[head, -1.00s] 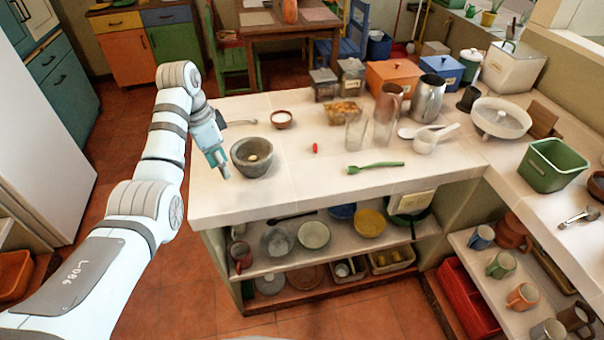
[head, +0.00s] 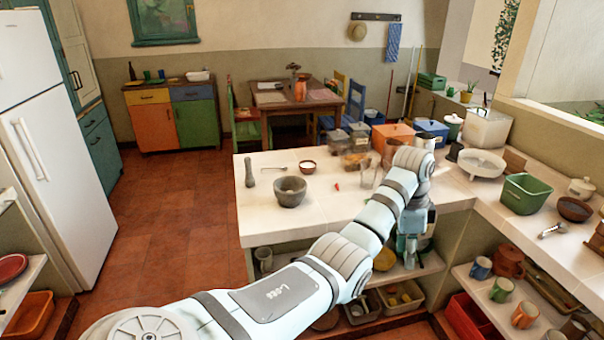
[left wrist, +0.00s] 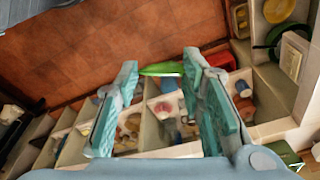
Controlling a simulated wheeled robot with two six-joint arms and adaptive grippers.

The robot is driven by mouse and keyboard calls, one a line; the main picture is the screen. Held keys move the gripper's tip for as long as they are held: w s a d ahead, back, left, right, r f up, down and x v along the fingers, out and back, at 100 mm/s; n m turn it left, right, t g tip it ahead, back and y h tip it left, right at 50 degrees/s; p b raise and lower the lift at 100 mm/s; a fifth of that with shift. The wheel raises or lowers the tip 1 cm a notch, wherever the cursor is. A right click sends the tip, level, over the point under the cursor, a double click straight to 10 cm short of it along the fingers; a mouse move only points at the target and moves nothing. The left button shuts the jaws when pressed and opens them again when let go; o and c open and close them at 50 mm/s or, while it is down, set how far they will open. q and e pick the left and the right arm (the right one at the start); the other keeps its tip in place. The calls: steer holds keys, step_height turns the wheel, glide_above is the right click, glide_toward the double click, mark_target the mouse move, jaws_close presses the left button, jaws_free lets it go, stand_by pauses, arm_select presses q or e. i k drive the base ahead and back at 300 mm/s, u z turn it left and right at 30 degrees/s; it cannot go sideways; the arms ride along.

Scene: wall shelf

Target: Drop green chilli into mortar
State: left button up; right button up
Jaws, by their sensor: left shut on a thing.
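The grey stone mortar (head: 290,192) stands upright on the counter in the head view; its contents are not clear. My left gripper (head: 408,258) hangs past the counter's front edge, right of and apart from the mortar. In the left wrist view, the green chilli (left wrist: 162,69) lies crosswise between the tips of my left gripper (left wrist: 160,75), which is shut on it. The chilli is not visible in the head view. My right gripper is not in view.
A grey pestle (head: 250,172) stands left of the mortar. A small red item (head: 337,186) and a white-filled bowl (head: 308,167) are on the counter (head: 325,215). Lower shelves hold bowls and trays. A green bin (head: 525,193) stands on the right counter.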

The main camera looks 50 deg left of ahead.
mark_target(286, 198)
steer(key=z, duration=0.05)
steer(key=i, duration=1.5)
steer(key=u, duration=1.3)
steer(key=i, duration=1)
steer(key=u, duration=0.8)
